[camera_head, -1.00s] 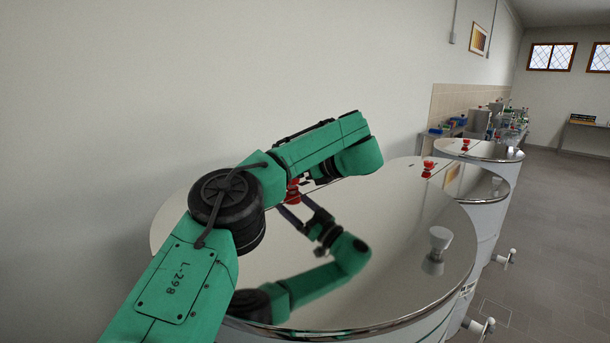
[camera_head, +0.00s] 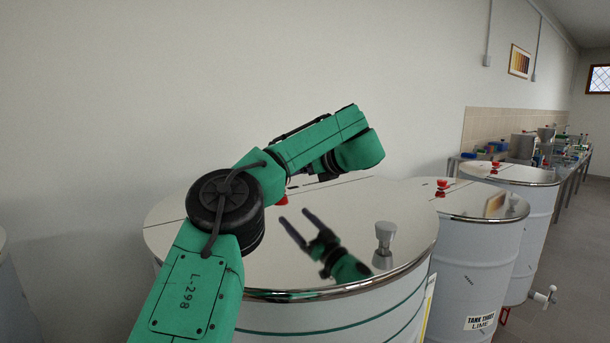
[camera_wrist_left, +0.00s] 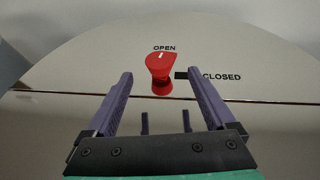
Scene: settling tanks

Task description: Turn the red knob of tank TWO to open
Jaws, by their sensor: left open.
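The red knob (camera_wrist_left: 159,64) stands on the flat lid of the nearest tank (camera_head: 345,287). Its white mark points at the word OPEN; a short black bar and the word CLOSED lie to its right. In the head view only a bit of the red knob (camera_head: 282,201) shows beside my arm. My left gripper (camera_wrist_left: 163,78) is open, its purple fingers apart on either side of the knob in the picture. I see no grip, and cannot tell if either finger touches. This tank's number is not in view. My right gripper is not in view.
A grey-white knob (camera_head: 384,245) stands on the same lid at right. To the right is a tank labelled TANK THREE LIME (camera_head: 480,255), with another tank (camera_head: 525,240) beyond. A plain wall (camera_head: 180,80) stands close behind. A cluttered bench (camera_head: 560,152) is farther off.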

